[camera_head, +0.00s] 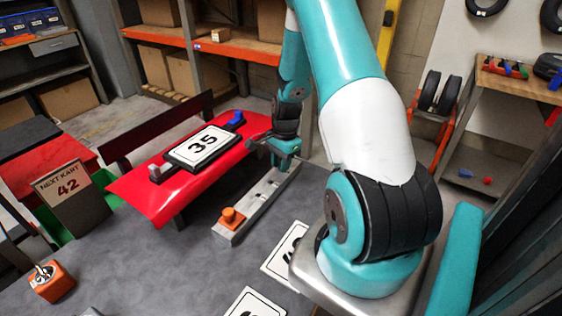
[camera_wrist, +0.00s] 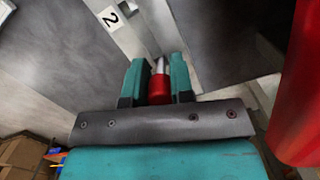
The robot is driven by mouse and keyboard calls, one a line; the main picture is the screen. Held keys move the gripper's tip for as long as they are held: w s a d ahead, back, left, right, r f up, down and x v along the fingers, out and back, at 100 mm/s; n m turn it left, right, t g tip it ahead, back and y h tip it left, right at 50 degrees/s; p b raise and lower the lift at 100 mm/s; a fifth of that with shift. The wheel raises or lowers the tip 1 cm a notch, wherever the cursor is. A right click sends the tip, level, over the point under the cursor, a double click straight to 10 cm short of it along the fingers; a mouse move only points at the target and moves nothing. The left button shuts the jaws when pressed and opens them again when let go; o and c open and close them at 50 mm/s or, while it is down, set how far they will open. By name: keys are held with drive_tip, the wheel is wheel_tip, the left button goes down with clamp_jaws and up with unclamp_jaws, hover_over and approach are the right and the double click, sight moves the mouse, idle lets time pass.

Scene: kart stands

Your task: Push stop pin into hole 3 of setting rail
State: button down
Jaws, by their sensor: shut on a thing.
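The stop pin has a red head (camera_wrist: 158,90) and a bright metal shank. My gripper (camera_wrist: 158,66) is shut on the red head, with one teal finger on each side and the shank pointing away past the fingertips. The pale setting rail (camera_head: 246,218) lies on the grey bench. In the head view my gripper (camera_head: 286,150) is over the rail's far end. The shank's end meets the rail in the picture; whether it is in a hole, and hole 3 itself, I cannot tell.
An orange knob (camera_head: 231,217) stands on the rail's near end. A red kart panel (camera_head: 150,197) with a number 35 board (camera_head: 201,147) is close left of the rail. White number plates (camera_head: 283,258) lie to its right. An orange box (camera_head: 52,282) stands at front left.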

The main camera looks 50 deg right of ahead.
drive_tip(key=c, duration=0.9)
unclamp_jaws()
wheel_tip(320, 180, up, 17)
drive_tip(key=d, duration=0.2)
drive_tip(key=shift+s+r+b, duration=0.15)
drive_tip(key=shift+s+b, duration=0.05)
drive_tip(key=shift+b, duration=0.2)
drive_tip(key=w+a+r+n, duration=0.1)
drive_tip(key=a+r+n, duration=0.2)
drive_tip(key=a+n, duration=0.55)
drive_tip(key=a+r+n, duration=0.3)
drive_tip(key=a, duration=1)
drive_tip(key=s+a+r+n+y, duration=0.2)
drive_tip(key=s+a+n, duration=1.4)
drive_tip(key=a, duration=0.2)
drive_tip(key=shift+a+r+y, duration=0.25)
drive_tip(key=shift+y, duration=0.15)
